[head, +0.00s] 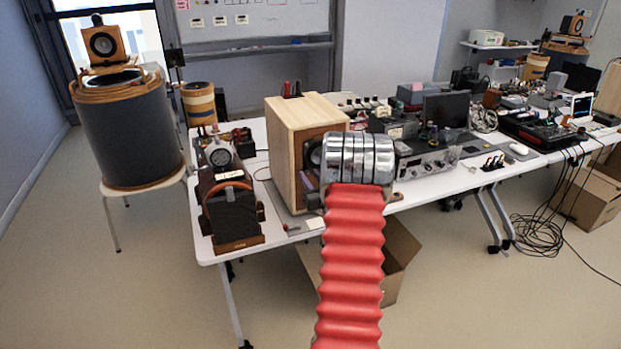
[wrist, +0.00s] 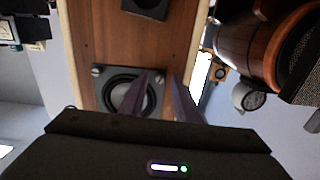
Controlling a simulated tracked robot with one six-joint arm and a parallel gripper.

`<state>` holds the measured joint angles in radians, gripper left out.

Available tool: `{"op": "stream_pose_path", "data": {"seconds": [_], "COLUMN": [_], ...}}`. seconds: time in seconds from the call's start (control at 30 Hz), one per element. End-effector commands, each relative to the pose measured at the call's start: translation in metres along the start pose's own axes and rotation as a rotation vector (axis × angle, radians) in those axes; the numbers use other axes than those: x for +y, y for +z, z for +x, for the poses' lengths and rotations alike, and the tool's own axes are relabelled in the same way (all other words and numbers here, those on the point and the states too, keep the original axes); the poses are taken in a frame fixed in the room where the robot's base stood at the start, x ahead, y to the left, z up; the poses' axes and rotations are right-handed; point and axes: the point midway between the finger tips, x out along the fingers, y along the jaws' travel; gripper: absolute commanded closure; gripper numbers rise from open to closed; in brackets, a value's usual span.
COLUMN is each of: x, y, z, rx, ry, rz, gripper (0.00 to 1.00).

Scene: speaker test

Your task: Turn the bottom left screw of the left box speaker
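A light wooden box speaker (head: 293,150) stands on the near white table in the head view. Its front side is partly hidden by my arm. In the wrist view its brown wooden front panel (wrist: 92,35) fills the upper middle, with a black round driver (wrist: 122,98) in a square grey frame. A silver screw (wrist: 96,71) shows at the frame's upper-left corner. My gripper (wrist: 160,76) is open and empty, with two dark purple fingers apart before the driver's upper-right corner. I cannot tell whether they touch it.
A black device with a wooden base (head: 232,215) stands left of the speaker. A large dark drum (head: 130,135) on a stool holds a small speaker (head: 103,43). Electronics, including a silver amplifier (head: 430,165), crowd the table to the right. A cardboard box (head: 400,262) lies below.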

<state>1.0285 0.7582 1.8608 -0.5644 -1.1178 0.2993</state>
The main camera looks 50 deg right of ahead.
Motion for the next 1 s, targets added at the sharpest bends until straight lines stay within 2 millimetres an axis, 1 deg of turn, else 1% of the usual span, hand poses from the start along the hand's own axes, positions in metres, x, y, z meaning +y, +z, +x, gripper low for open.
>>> {"op": "stream_pose_path", "data": {"seconds": [0.17, 0.6, 1.0], "x": [0.0001, 0.0002, 0.0001], "y": [0.0001, 0.0, 0.0], "z": [-0.0002, -0.0005, -0.0006], "rx": [0.0, 0.0, 0.0], "ry": [0.0, 0.0, 0.0], "rz": [0.0, 0.0, 0.014], "gripper": [0.7, 1.0, 1.0]}}
